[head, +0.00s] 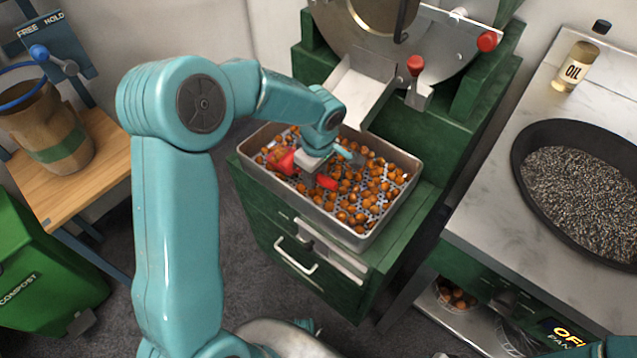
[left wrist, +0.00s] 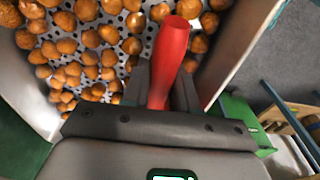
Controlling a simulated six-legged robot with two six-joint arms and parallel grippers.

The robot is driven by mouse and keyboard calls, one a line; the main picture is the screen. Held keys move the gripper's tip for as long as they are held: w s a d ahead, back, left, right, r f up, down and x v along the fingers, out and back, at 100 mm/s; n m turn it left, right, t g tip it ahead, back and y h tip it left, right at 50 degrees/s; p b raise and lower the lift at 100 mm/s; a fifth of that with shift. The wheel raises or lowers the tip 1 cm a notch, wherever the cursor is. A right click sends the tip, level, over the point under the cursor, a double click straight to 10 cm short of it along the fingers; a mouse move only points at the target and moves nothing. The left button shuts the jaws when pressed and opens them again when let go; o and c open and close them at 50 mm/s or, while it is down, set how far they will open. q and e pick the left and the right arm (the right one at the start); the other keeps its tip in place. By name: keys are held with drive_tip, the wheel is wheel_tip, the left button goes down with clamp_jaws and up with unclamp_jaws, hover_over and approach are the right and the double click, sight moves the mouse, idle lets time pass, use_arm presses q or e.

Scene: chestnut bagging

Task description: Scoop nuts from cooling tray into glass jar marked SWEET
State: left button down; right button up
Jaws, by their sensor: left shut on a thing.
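The cooling tray (head: 376,241) is a metal tray with a perforated floor, standing on a green cabinet. Many brown nuts (head: 352,217) lie spread in it; they also fill the upper left of the left wrist view (left wrist: 92,40). My left gripper (head: 318,176) is low over the tray's left half. It is shut on a red handle (left wrist: 168,55), which points into the tray; red parts also show at the gripper in the head view (head: 325,182). Whatever the handle belongs to is mostly hidden. No glass jar marked SWEET is in view. My right gripper is not in view.
A metal drum machine with a chute (head: 358,92) stands behind the tray. At right, a counter holds a black pan (head: 524,178) of dark grains and an oil bottle (head: 577,68). At left are a wooden table (head: 92,170) with a sack and a green compost bin (head: 45,270).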

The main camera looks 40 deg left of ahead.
use_arm(q)
drive_tip(key=shift+y, duration=0.8)
drive_tip(key=shift+d+p+v, duration=0.25)
drive_tip(key=shift+p+v, duration=0.05)
drive_tip(key=shift+v, duration=1.25)
drive_tip(key=shift+d+p+v, duration=0.25)
drive_tip(key=shift+v, duration=1.35)
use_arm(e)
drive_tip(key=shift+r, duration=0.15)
use_arm(q)
drive_tip(key=shift+s, duration=0.1)
